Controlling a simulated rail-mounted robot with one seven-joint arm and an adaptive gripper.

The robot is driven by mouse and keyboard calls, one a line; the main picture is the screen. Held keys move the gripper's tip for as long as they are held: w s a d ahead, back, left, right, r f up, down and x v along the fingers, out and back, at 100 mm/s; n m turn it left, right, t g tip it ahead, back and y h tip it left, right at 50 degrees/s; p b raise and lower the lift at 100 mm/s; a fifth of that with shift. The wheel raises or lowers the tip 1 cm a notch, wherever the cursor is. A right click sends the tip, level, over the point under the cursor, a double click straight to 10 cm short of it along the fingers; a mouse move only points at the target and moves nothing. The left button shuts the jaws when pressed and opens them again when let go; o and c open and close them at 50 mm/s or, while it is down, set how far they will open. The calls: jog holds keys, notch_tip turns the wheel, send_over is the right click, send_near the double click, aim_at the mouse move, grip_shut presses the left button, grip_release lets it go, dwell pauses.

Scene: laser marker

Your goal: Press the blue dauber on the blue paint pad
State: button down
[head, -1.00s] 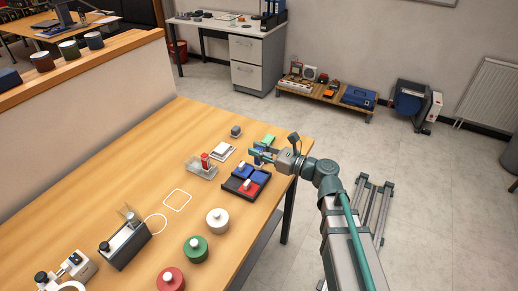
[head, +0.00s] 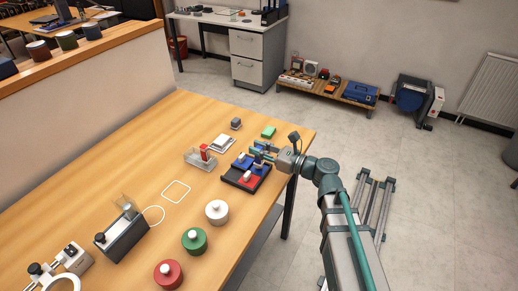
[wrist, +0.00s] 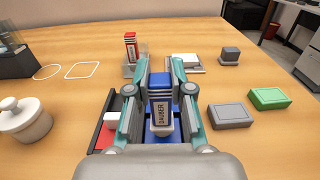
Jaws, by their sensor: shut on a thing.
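My gripper (head: 258,151) is over the back right part of a black tray (head: 228,180). In the wrist view its two fingers (wrist: 160,78) are shut on the blue dauber (wrist: 160,84), a blue block with white stripes and a label reading DAUBER. The blue paint pad (wrist: 150,138) lies in the tray, under and around the dauber in that view. The dauber's lower end is hidden, so I cannot tell whether it touches the pad. A red pad (wrist: 104,136) with a white knob lies to the left in the tray.
A red dauber (wrist: 130,46) stands in a clear holder behind. White, green and red lidded jars (head: 217,211) stand toward the front.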

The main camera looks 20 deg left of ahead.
jog(key=shift+f, duration=0.65)
dwell(1.7)
jog(key=shift+r, duration=0.1)
jog(key=shift+r+p, duration=2.75)
jog(key=shift+r, duration=0.75)
